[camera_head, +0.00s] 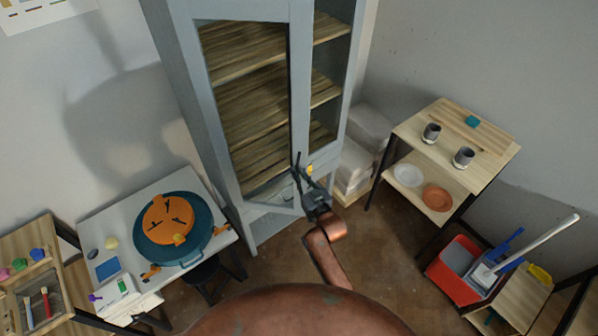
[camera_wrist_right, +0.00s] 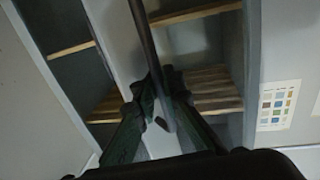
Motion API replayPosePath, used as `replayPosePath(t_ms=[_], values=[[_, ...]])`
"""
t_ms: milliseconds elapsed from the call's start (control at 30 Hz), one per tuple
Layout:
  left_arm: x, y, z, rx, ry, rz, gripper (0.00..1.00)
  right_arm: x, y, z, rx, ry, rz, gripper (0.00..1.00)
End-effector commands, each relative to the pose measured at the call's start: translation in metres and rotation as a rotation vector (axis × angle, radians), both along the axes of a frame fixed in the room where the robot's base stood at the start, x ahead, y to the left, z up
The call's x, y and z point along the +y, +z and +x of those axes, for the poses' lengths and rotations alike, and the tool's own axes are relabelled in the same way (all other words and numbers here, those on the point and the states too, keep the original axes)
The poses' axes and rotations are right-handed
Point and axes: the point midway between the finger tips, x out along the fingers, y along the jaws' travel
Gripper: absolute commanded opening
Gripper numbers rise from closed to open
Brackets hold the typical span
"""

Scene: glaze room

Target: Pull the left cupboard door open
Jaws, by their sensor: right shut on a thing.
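The tall grey-blue cupboard (camera_head: 180,85) stands at the back centre in the head view, with wooden shelves showing inside. Its left door (camera_head: 301,60) has a grey frame around a see-through panel. Its lower edge looks angled against the cupboard base, but I cannot tell exactly how far it stands open. My right gripper (camera_head: 303,178) is at the lower part of the door's inner edge. In the right wrist view, the dark upright bar handle (camera_wrist_right: 145,40) runs between the fingers of the right gripper (camera_wrist_right: 160,95), which is shut on it. My left gripper is not in view.
A white table (camera_head: 100,215) with a blue-and-orange wheel stands left of the cupboard. A wooden rack (camera_head: 465,150) with cups and plates stands right. A red bucket (camera_head: 455,265) is at lower right. Brown floor (camera_head: 285,255) shows clear before the cupboard.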

Motion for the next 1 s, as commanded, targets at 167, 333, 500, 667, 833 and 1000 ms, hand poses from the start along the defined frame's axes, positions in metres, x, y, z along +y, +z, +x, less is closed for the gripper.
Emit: replayPosePath(t_ms=[167, 333, 500, 667, 833, 1000], values=[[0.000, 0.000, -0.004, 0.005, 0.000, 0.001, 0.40, -0.004, -0.002, 0.001, 0.002, -0.005, -0.003, 0.14], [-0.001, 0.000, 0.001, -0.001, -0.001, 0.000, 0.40, -0.002, -0.001, 0.000, 0.002, -0.003, -0.001, 0.25], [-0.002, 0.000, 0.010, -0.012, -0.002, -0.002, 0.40, -0.001, -0.001, 0.000, 0.001, -0.002, 0.000, 0.25], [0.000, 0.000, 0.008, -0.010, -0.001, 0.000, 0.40, -0.004, -0.001, -0.003, 0.001, -0.002, 0.000, 0.25], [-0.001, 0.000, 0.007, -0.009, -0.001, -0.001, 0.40, -0.016, -0.002, -0.024, 0.002, -0.004, -0.001, 0.25], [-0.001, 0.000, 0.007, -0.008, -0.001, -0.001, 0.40, -0.033, -0.002, -0.057, 0.003, -0.004, -0.003, 0.25]])
